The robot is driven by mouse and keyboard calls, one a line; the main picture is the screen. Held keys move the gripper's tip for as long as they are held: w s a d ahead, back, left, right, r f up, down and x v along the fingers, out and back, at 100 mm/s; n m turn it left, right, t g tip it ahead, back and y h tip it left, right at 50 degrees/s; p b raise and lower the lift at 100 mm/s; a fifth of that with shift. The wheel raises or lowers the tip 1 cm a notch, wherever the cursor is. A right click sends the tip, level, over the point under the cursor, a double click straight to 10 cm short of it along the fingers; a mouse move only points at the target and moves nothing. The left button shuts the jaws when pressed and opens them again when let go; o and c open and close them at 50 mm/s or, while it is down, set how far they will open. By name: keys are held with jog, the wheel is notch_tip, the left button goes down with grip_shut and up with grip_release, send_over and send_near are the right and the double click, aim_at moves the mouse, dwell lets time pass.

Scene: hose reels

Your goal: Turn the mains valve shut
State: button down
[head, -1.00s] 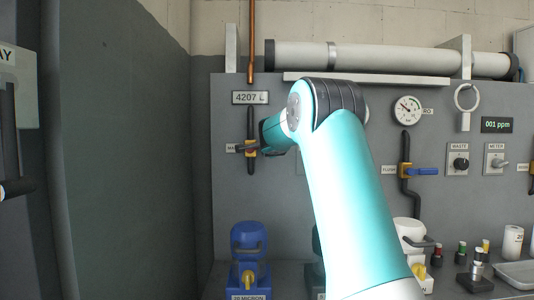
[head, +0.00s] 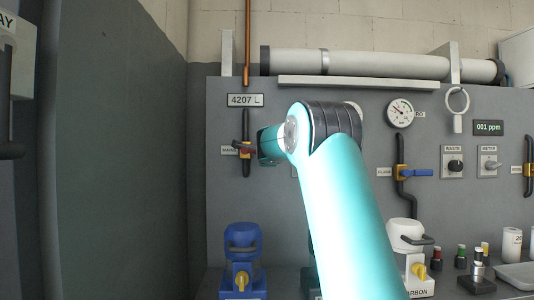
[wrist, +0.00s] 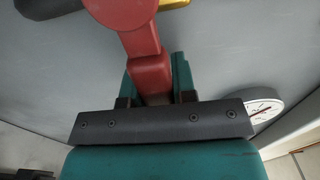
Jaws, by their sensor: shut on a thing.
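The mains valve is on the grey panel at the left, on a dark vertical pipe (head: 246,125) under the 4207 L display. Its brass-yellow body (head: 244,154) is partly visible beside the label. In the wrist view its red handle (wrist: 140,45) runs from a round red hub (wrist: 120,12) down between my jaws. The yellow body also shows at the top edge there (wrist: 172,4). My gripper (wrist: 154,75) is shut on the red handle, with a teal finger on each side. In the head view my arm comes in from the right; the fingertips are hard to make out.
A pressure gauge (head: 400,113) and a flush valve with a blue handle (head: 417,173) are to the right of my arm. A blue filter unit (head: 242,250) stands below the mains valve. A dark grey wall (head: 120,170) bounds the left side.

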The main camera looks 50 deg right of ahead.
jog(key=shift+d, duration=0.1)
jog(key=c, duration=0.9)
grip_release()
jog(key=shift+s, duration=0.1)
jog(key=b+v, duration=0.2)
jog(key=v, duration=1.5)
jog(key=shift+a+b, duration=0.3)
jog(key=shift+b, duration=0.1)
jog(key=shift+f, duration=0.1)
